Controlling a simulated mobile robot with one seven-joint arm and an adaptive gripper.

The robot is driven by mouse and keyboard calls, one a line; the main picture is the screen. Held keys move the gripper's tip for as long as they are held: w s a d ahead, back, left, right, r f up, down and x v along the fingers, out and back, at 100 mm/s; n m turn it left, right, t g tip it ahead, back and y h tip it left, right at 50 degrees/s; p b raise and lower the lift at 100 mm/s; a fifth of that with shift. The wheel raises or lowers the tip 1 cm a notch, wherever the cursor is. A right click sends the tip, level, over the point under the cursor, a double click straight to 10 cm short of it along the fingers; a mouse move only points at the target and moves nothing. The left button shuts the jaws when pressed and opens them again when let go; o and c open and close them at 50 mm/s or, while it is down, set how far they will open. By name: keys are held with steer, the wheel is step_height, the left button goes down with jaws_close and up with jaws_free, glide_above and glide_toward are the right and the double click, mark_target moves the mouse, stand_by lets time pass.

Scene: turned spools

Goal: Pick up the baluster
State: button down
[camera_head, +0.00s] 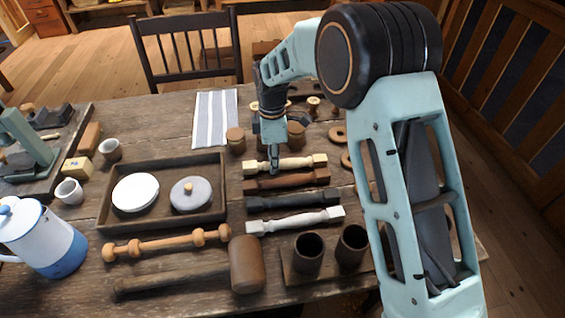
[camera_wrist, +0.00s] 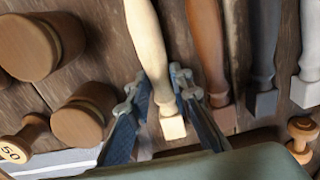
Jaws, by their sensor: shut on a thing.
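A pale wooden baluster (camera_head: 297,163) lies across the table at the far end of a row of balusters. In the wrist view the pale baluster (camera_wrist: 149,40) runs between my two fingers, near its square end. My gripper (camera_head: 274,165) reaches down onto its left part and is shut on it; the fingers also show in the wrist view (camera_wrist: 160,98). I cannot see any clear gap under the baluster. Alongside lie a reddish-brown baluster (camera_head: 288,181), a dark grey baluster (camera_head: 295,201) and a white baluster (camera_head: 297,221).
Lidded wooden jars (camera_head: 236,141) stand close behind my gripper. A tray (camera_head: 219,206) with two discs lies to the left. A mallet (camera_head: 246,265) and dark cups (camera_head: 308,253) are at the front. A striped cloth (camera_head: 215,118) lies at the back.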

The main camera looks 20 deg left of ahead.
steer(key=shift+r, duration=0.1)
steer(key=shift+r, duration=0.55)
step_height(320, 180, up, 2)
steer(key=shift+w+a+r, duration=0.1)
steer(key=shift+a+r, duration=0.05)
steer(key=shift+r, duration=0.05)
steer(key=w+a+r+p, duration=0.6)
steer(key=a+r, duration=0.3)
steer(key=a, duration=0.2)
steer(key=shift+w+a+r, duration=0.15)
steer(key=shift+w+a, duration=0.2)
steer(key=shift+w, duration=0.05)
